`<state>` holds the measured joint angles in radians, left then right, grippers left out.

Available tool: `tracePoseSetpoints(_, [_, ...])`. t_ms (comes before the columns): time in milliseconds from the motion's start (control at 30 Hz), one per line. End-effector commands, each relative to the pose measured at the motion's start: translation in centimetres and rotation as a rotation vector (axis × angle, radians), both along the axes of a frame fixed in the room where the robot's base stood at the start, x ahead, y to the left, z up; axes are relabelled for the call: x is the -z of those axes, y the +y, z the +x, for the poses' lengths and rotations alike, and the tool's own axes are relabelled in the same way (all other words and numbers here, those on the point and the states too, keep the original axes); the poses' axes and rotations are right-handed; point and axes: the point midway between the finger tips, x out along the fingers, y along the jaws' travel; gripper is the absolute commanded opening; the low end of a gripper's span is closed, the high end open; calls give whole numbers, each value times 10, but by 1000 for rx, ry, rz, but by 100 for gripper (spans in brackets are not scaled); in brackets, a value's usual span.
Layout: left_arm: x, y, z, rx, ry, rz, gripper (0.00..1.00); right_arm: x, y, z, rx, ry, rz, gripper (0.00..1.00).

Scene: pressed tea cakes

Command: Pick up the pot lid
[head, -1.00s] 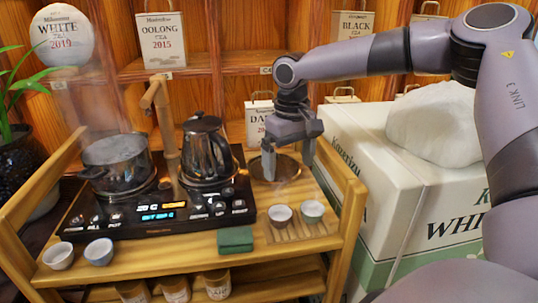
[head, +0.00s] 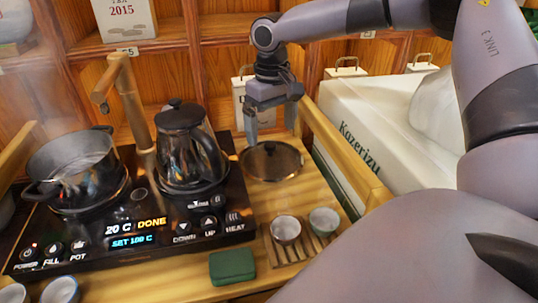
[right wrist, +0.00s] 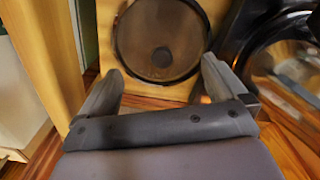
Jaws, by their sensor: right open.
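The pot lid (head: 272,165) is a round, dark glass disc with a metal rim and a dark knob. It lies flat on the wooden tray table, right of the kettle. My right gripper (head: 271,123) is open and empty, pointing down at the lid's far side. Its fingers are apart from the knob; their exact height above the table is hard to tell. In the right wrist view the lid (right wrist: 150,30) lies beyond the open fingertips (right wrist: 162,70), its knob roughly between them. The open pot (head: 75,165) steams on the left burner. My left gripper is out of view.
A dark kettle (head: 188,150) stands close left of the lid on the control-panel stove (head: 140,235). Two small cups (head: 286,229) sit on a slatted coaster in front. A green block (head: 232,266) lies nearby. A white box (head: 365,140) stands right, beyond the wooden rail (head: 340,150).

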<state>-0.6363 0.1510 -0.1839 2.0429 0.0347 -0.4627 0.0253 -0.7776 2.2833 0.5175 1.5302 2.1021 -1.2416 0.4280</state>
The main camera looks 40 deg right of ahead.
Motion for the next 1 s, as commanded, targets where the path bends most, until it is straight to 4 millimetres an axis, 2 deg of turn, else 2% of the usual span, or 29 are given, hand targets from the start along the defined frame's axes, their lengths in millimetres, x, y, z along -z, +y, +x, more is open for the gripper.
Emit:
tracePoseSetpoints(333, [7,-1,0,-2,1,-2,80,49,2,2,0,3,0,98])
tracePoseSetpoints(667, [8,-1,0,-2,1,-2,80,55,1,2,0,-1,0,98])
tracePoseSetpoints(900, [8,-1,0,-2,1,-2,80,56,1,2,0,0,0,20])
tracePoseSetpoints(967, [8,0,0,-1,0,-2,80,56,1,2,0,1,0,1])
tracePoseSetpoints(1000, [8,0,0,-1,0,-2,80,56,1,2,0,1,0,0])
